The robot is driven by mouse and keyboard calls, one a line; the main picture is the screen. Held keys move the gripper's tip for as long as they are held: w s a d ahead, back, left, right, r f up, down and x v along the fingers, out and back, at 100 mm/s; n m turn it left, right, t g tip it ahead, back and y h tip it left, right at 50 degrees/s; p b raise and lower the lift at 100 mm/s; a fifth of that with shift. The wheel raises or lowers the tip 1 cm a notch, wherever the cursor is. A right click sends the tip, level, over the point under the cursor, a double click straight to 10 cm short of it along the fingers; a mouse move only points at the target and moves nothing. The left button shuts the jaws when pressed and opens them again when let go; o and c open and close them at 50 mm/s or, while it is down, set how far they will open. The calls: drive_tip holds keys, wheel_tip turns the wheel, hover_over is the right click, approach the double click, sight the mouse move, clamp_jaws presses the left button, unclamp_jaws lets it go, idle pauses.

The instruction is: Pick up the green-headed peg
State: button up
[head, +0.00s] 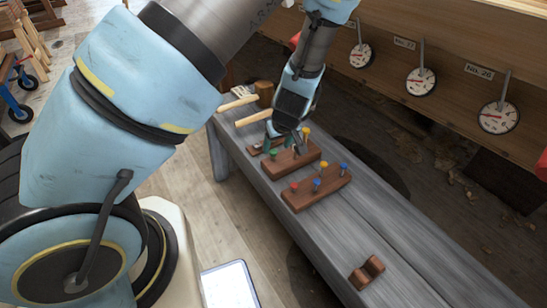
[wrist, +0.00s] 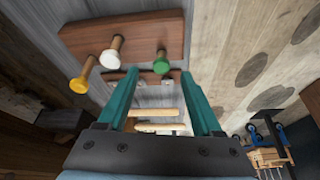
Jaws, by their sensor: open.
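The green-headed peg (wrist: 161,62) stands in a brown wooden block (wrist: 140,32), in one row with a white-headed peg (wrist: 110,60) and a yellow-headed peg (wrist: 78,85). My gripper (wrist: 160,76) is open and empty. In the wrist view its two teal fingers point towards the block, and the green head shows between the fingertips. I cannot tell whether the fingers touch it. In the head view my gripper (head: 284,138) is over the far block, close to the green-headed peg (head: 272,154). The yellow-headed peg (head: 306,131) stands at that block's right end.
A nearer block (head: 318,188) holds red, blue and yellow pegs on the grey bench (head: 385,228). A small brown notched piece (head: 367,272) lies nearer the front. Mallets (head: 238,103) lie at the far end. A plank wall with dials (head: 420,82) runs behind. The bench between blocks and notched piece is clear.

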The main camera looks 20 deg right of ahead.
sight(274, 151)
drive_tip(key=shift+x, duration=2.7)
drive_tip(key=shift+a, duration=0.1)
drive_tip(key=shift+c, duration=0.4)
clamp_jaws()
